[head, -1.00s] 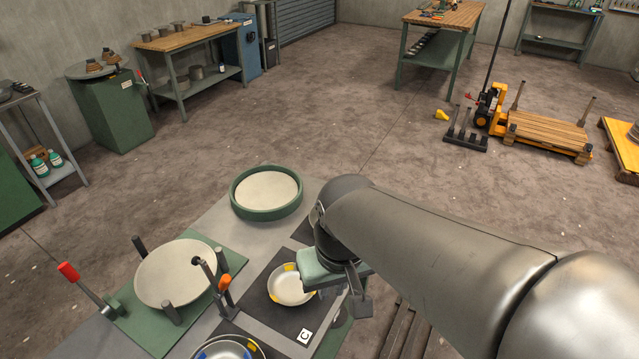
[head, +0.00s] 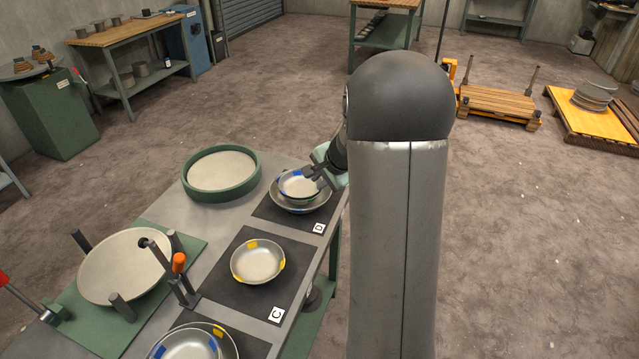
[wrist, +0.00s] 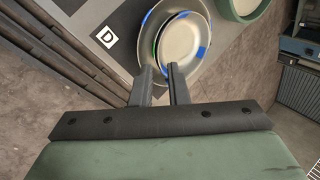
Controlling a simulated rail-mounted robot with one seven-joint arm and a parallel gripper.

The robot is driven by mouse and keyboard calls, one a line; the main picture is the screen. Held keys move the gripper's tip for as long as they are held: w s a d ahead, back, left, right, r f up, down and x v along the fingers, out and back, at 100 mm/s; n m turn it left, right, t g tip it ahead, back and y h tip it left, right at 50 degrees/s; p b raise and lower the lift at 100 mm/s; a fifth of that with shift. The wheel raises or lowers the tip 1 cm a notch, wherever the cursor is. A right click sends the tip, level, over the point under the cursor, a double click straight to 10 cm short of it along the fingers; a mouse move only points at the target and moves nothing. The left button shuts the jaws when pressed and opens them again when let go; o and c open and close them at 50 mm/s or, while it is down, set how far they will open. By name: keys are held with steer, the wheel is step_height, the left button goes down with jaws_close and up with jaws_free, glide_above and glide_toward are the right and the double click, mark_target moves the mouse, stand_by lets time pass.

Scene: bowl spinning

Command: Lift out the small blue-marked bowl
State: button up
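The small blue-marked bowl (head: 296,183) sits nested in a stack on the dark mat marked D. It also shows in the wrist view (wrist: 182,42). Below it a green mark shows at a rim, and a larger pale bowl (head: 322,204) with blue marks lies around it; the wrist view shows this outer bowl too (wrist: 139,52). My gripper (head: 317,173) is at the right side of the stack. In the wrist view its two fingers (wrist: 161,68) stand apart, with the small bowl's near rim around the gap between their tips. Contact with the rim cannot be told.
A yellow-marked bowl (head: 258,262) sits on mat C. Nested bowls (head: 186,346) lie on the nearest mat. A green-rimmed round tray (head: 254,180) is at the back left. A large pale bowl (head: 124,268) stands among dark posts, beside an orange-topped clamp (head: 179,263).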

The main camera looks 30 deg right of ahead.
mark_target(313, 195)
steer(key=shift+m, duration=0.5)
steer(key=w+f+b, duration=0.1)
steer(key=f, duration=0.1)
steer(key=w+d+f, duration=0.1)
steer(key=f, duration=0.1)
steer(key=w+f+b, duration=0.1)
steer(key=w+f, duration=0.1)
steer(key=f, duration=0.1)
steer(key=shift+d+f+b, duration=0.1)
steer(key=shift+d+b, duration=0.25)
steer(key=shift+d, duration=0.05)
steer(key=shift+b+x, duration=0.65)
steer(key=shift+x, duration=0.4)
steer(key=shift+b+x, duration=0.7)
steer(key=shift+x, duration=0.2)
jaws_close()
stand_by(0.7)
steer(key=shift+r, duration=0.25)
stand_by(1.9)
steer(key=shift+r+p, duration=1)
steer(key=shift+r, duration=0.45)
